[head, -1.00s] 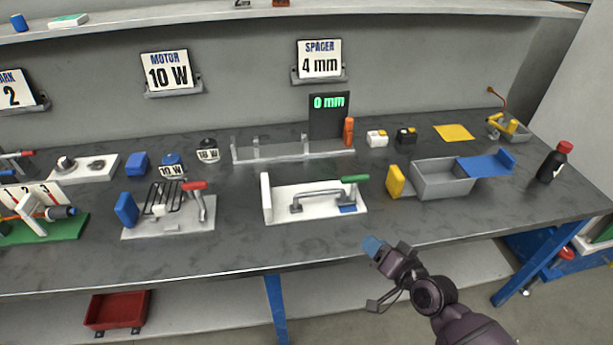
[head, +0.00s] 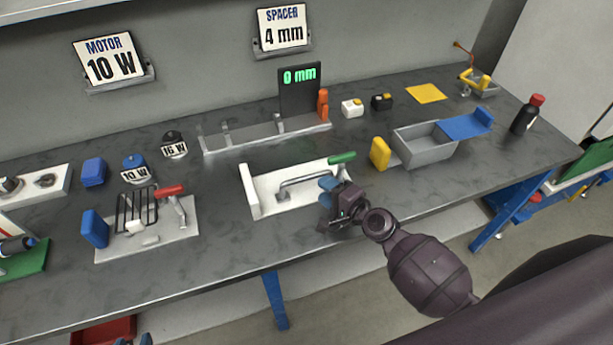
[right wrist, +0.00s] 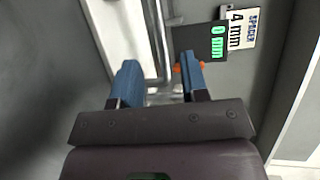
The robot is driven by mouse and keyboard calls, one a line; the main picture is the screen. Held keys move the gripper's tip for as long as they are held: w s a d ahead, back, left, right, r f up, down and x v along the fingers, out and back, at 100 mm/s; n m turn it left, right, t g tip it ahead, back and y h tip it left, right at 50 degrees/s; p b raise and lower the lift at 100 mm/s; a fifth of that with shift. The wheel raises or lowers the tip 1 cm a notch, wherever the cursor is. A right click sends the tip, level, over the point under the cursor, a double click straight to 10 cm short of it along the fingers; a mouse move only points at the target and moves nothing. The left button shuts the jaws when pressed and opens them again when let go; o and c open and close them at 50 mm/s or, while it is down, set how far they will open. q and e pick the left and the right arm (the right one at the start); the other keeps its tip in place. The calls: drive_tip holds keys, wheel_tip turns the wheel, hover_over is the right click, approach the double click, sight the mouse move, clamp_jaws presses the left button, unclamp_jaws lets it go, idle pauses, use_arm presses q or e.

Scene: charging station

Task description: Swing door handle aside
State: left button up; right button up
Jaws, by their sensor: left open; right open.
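A grey metal bar handle (head: 305,181) with a green grip (head: 342,157) sits on a white fixture (head: 262,206) in the middle of the bench. My right gripper (head: 328,186) is open at the right front of this fixture, close to the handle. In the right wrist view its two blue fingers (right wrist: 160,80) stand apart, with the grey bar (right wrist: 158,40) beyond and between them; I cannot tell whether they touch it.
A grey bin (head: 424,152) with a yellow block (head: 380,153) and a blue flap stands right of the fixture. A red-handled clamp fixture (head: 150,240) is to the left. Behind are a rail (head: 265,140) and the 0 mm display (head: 300,92). The front bench strip is mostly clear.

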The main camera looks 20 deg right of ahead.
sight(310, 179)
drive_tip(key=x, duration=0.7)
drive_tip(key=shift+w, duration=0.15)
clamp_jaws()
